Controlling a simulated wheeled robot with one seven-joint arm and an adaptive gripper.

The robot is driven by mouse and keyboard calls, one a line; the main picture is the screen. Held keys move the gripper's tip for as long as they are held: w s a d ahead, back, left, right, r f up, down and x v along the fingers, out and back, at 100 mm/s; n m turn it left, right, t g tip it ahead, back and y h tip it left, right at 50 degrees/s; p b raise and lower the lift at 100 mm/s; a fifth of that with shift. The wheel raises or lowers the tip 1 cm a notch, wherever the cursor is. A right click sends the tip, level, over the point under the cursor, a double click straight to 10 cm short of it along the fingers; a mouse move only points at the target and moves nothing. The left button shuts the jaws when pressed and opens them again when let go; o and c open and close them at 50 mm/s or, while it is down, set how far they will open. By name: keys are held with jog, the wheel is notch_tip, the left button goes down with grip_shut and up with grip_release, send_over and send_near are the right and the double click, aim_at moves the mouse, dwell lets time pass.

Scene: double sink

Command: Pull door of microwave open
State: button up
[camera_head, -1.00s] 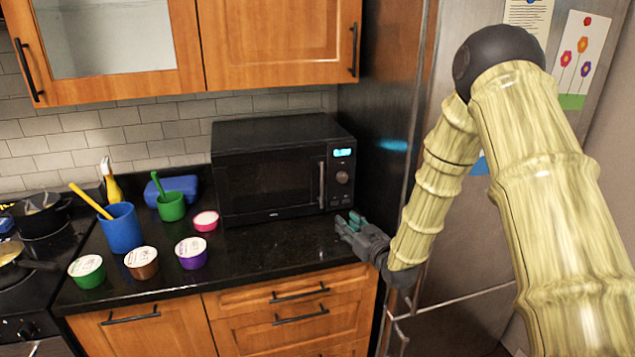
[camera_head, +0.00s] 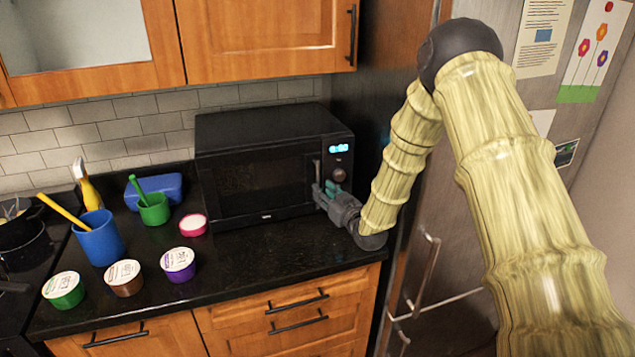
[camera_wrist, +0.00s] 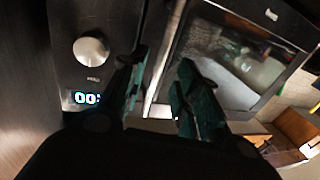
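The black microwave (camera_head: 252,178) stands on the counter, and its door looks shut. Its upright handle (camera_head: 317,171) is at the door's right edge, with its lower part hidden by my gripper (camera_head: 325,191). In the wrist view my gripper (camera_wrist: 162,85) is open, its two teal fingers spread apart. The handle (camera_wrist: 166,58) shows as a pale bar running between the fingers; I cannot tell whether either finger touches it. The microwave's control panel (camera_wrist: 62,45) is on the left there, and the door window (camera_wrist: 235,60) is on the right.
The black counter (camera_head: 240,260) is clear in front of the microwave. Left of it stand a blue cup (camera_head: 100,240), a green cup (camera_head: 155,209) and several lidded tubs, including a purple one (camera_head: 179,267).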

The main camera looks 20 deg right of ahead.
jog(key=shift+p+x, duration=0.7)
jog(key=shift+x, duration=1.55)
jog(key=shift+d, duration=0.1)
grip_shut()
